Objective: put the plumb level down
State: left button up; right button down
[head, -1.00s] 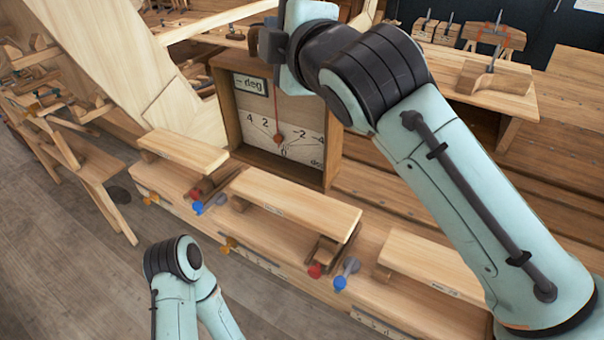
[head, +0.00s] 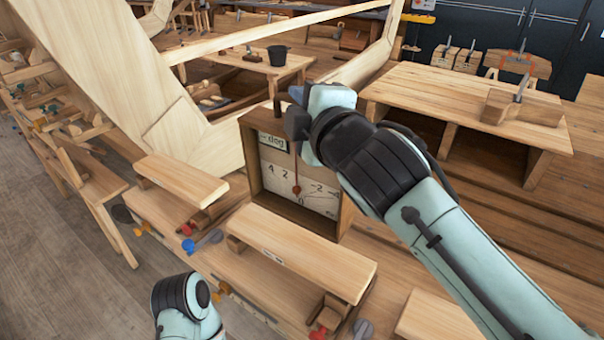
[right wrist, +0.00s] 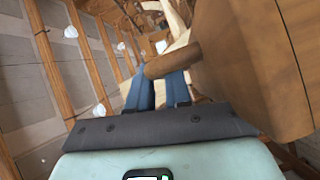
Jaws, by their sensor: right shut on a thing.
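The plumb level (head: 258,170) is a wooden box frame with a white dial, a red pointer and degree marks. It stands roughly upright behind the front planks in the head view. My right gripper (head: 289,116) is at its top, shut on its wooden peg handle. In the right wrist view the blue fingers (right wrist: 157,92) are at the peg (right wrist: 172,62), beside the box's wooden side (right wrist: 245,65). The lower edge of the level is partly hidden by a plank, so I cannot tell whether it rests on the wood. My left gripper is out of view.
A raised plank (head: 300,250) lies in front of the level, and another plank (head: 180,180) is to its left. A wooden bench (head: 470,105) with clamps stands at the back right. The pale hull planking (head: 110,60) rises behind to the left.

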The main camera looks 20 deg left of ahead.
jog(key=b, duration=0.2)
send_over(303, 172)
notch_tip(303, 172, down, 5)
notch_tip(303, 172, down, 5)
jog(key=shift+b, duration=1.25)
jog(key=c, duration=1.4)
grip_release()
jog(key=shift+f, duration=0.1)
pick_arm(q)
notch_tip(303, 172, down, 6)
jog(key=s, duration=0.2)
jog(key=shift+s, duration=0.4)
pick_arm(e)
jog(key=o, duration=0.3)
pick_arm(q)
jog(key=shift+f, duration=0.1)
pick_arm(e)
jog(key=shift+o, duration=0.2)
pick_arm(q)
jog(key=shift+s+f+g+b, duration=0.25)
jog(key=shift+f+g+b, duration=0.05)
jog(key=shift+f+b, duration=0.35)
pick_arm(e)
jog(key=v, duration=1.2)
jog(key=shift+r, duration=0.25)
